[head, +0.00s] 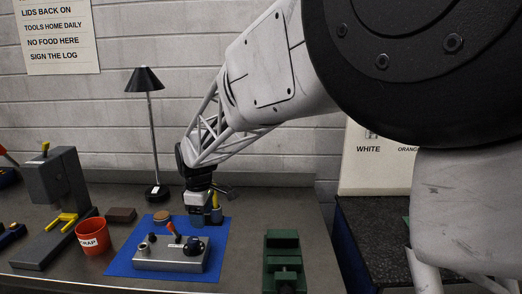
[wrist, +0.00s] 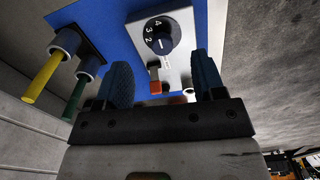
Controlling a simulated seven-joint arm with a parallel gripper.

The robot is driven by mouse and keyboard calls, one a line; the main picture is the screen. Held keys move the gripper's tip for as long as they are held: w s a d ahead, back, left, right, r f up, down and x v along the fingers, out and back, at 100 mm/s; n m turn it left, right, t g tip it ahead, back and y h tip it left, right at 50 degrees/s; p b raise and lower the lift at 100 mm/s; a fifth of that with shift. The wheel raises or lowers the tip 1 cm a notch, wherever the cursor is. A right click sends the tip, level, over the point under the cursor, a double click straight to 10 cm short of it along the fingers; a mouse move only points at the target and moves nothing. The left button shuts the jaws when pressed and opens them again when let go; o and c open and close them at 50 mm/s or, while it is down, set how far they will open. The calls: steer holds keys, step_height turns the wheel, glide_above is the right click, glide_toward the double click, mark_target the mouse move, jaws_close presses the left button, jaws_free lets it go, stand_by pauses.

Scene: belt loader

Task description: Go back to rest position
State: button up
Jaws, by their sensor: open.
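My gripper (head: 198,212) hangs over the back part of a blue mat (head: 222,257), above and behind a grey control box (head: 172,265). The box has a dark dial (head: 193,246) and a red-tipped lever (head: 172,229). In the wrist view my gripper (wrist: 162,80) is open, its two blue fingers apart with nothing held between them. The box (wrist: 180,22) lies beyond the fingertips, with its numbered dial (wrist: 159,37) showing. The red lever tip (wrist: 155,87) appears in the gap between the fingers; I cannot tell its distance from them.
Holders with a yellow rod (wrist: 42,82) and a green rod (wrist: 74,98) stand close beside my gripper. A black lamp (head: 153,135) stands behind. An orange scrap cup (head: 92,237), a grey press (head: 58,190) and a green vise (head: 283,262) flank the mat.

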steer(key=s+d+r+m, duration=0.3)
steer(key=s+d, duration=0.1)
steer(key=d, duration=0.4)
steer(key=s+d+r+m+t, duration=0.1)
steer(key=s+d+r+m, duration=0.1)
steer(key=s+d, duration=0.35)
steer(key=s+d+r+m, duration=0.3)
steer(key=d, duration=0.7)
steer(key=s+d+f+m, duration=0.1)
steer(key=s+d+m, duration=0.3)
steer(key=s, duration=0.6)
steer(key=s+d+f+m+t, duration=0.1)
steer(key=s+d+f+m, duration=0.1)
steer(key=s+d+m, duration=0.3)
steer(key=s+d, duration=0.4)
steer(key=s, duration=0.1)
steer(key=shift+d, duration=0.3)
steer(key=shift+c, duration=0.4)
